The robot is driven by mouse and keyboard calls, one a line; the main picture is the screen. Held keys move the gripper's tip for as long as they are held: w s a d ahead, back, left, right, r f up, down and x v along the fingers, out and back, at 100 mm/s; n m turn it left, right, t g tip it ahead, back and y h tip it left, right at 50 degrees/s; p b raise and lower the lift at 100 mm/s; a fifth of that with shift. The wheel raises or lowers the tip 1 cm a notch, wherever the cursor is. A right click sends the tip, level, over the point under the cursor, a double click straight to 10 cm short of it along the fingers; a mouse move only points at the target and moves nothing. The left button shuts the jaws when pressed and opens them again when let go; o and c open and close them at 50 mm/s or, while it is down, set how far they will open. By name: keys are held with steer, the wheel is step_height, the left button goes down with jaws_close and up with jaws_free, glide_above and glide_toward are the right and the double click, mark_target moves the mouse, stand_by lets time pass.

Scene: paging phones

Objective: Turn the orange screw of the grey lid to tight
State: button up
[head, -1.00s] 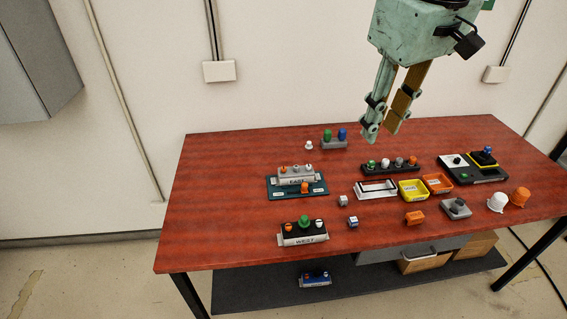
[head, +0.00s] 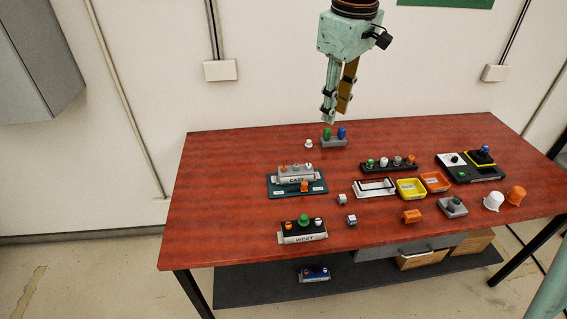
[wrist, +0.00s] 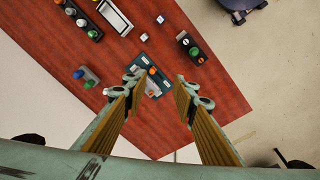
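The grey-lidded box (head: 297,179) marked EAST sits on a teal base (head: 270,186) at the left of the table. Its lid carries a small orange screw (head: 283,168) and pale screws beside it; whether the orange one is tight I cannot tell. A larger orange knob (head: 304,186) stands on the base in front. My gripper (head: 336,117) hangs above the table's back edge, clear of everything. In the wrist view my gripper (wrist: 158,80) is open and empty, with the teal base (wrist: 157,91) seen between its fingers, well below.
A black-topped WEST box (head: 302,237) with a green knob stands in front. A grey block (head: 334,143) with green and blue knobs stands behind. A white-framed tray (head: 375,187), yellow bin (head: 410,188) and orange bin (head: 435,181) lie to the right. Bare table lies at the left.

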steer(key=w+a+f+n+g+p, duration=0.1)
steer(key=w+a+f+n+p, duration=0.25)
steer(key=w+a+f, duration=0.6)
steer(key=n+p, duration=0.1)
steer(key=n, duration=0.2)
glide_above(284, 166)
step_height(284, 166, down, 12)
steer(key=shift+g, duration=0.3)
steer(key=shift+s+f, duration=0.1)
steer(key=shift+f, duration=0.05)
steer(key=shift+f+p, duration=0.4)
steer(key=shift+f, duration=6.35)
steer(key=c, duration=0.9)
